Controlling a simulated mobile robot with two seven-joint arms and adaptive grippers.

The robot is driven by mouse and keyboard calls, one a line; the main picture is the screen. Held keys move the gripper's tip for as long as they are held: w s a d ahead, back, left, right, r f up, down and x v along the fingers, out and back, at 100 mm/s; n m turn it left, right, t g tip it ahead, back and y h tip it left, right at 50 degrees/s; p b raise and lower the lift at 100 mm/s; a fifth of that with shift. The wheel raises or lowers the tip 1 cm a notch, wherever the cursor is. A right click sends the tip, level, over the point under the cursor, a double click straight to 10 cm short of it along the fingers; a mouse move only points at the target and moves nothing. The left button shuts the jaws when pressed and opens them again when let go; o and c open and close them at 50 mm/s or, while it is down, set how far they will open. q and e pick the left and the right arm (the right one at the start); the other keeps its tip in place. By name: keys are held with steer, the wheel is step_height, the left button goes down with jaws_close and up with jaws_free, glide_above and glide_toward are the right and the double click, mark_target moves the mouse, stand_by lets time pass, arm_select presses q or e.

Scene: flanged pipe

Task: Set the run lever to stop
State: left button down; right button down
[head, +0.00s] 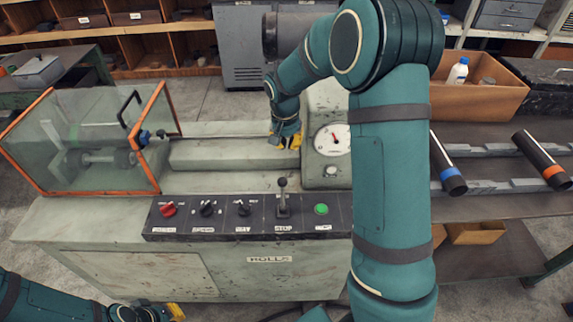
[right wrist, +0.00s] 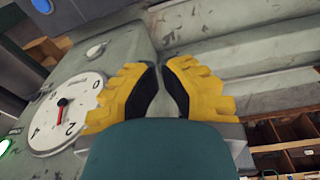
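The run lever (head: 282,193) is a dark stick with a round knob on the control panel (head: 335,228). It stands about upright above a label that appears to read STOP. My right gripper (head: 287,141) hangs behind the panel, beside the gauge housing, apart from the lever. Its yellow fingers (right wrist: 160,88) show a gap with nothing between them in the right wrist view, so it is open. My left gripper (head: 172,312) is at the bottom edge, low in front of the machine. Only part of it shows, and its opening cannot be made out.
Red (head: 168,209) and black (head: 208,208) knobs and a green button (head: 321,209) flank the lever. A gauge (head: 332,139) stands behind. An orange-framed guard (head: 85,145) is at left. Pipes (head: 447,165) lie on the right rack. My right arm hides the panel's right side.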

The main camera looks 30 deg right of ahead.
mark_target(283, 195)
step_height(283, 195, down, 10)
steer(key=d+b, duration=0.1)
steer(key=shift+s+a+r, duration=0.25)
steer(key=shift+s+a, duration=0.3)
steer(key=shift+a, duration=0.1)
steer(key=shift+s+a+r, duration=0.25)
steer(key=shift+s+a, duration=0.25)
steer(key=shift+a, duration=0.1)
steer(key=shift+w, duration=0.1)
